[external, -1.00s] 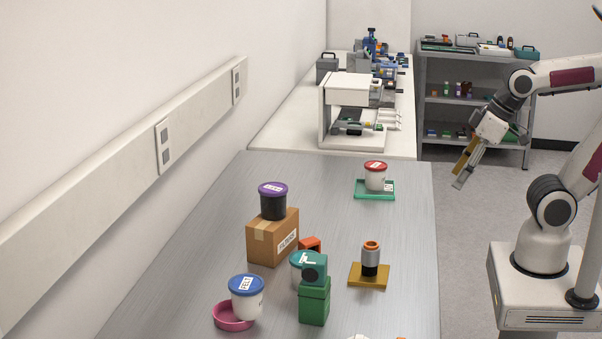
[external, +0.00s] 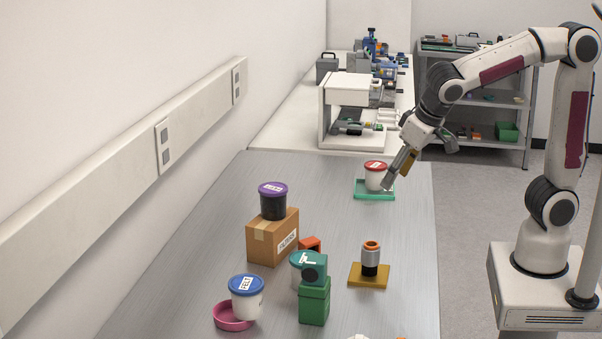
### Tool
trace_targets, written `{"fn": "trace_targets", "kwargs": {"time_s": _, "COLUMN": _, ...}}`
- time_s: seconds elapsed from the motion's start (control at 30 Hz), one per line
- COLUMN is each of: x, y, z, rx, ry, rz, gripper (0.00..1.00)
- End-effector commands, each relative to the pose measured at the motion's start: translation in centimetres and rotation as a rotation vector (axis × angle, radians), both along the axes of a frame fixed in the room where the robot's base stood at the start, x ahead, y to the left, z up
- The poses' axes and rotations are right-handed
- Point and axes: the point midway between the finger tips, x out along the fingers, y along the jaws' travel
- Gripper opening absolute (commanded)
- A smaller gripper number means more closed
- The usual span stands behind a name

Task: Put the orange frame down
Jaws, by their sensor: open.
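An orange piece (external: 311,245) shows on the metal table, partly hidden behind a teal-lidded tub (external: 301,268) and a green block-shaped device (external: 314,300); I cannot tell for sure that it is the orange frame. My gripper (external: 393,178) is open, pointing down and left over the far right edge of the table. In this view it overlaps the right side of a green tray (external: 366,196) that holds a red-lidded white tub (external: 375,178). I see nothing orange in the gripper, though its fingers are small here.
A cardboard box (external: 262,243) carries a purple-lidded dark tub (external: 273,203). A grey cylinder with an orange ring (external: 371,256) stands on a yellow base (external: 368,282). The table (external: 320,180) is clear left of the tray.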

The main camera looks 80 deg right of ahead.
Motion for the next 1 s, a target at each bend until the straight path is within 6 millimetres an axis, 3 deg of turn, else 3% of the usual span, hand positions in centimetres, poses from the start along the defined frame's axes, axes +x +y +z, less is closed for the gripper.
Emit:
{"fn": "trace_targets", "kwargs": {"time_s": 0.6, "x": 10.2, "y": 5.0, "z": -4.6, "rx": -0.059, "ry": -0.094, "rz": -0.191, "gripper": 0.51}}
{"fn": "trace_targets", "kwargs": {"time_s": 1.0, "x": 15.6, "y": 9.5, "z": -8.9, "rx": -0.075, "ry": -0.192, "rz": -0.284, "gripper": 0.51}}
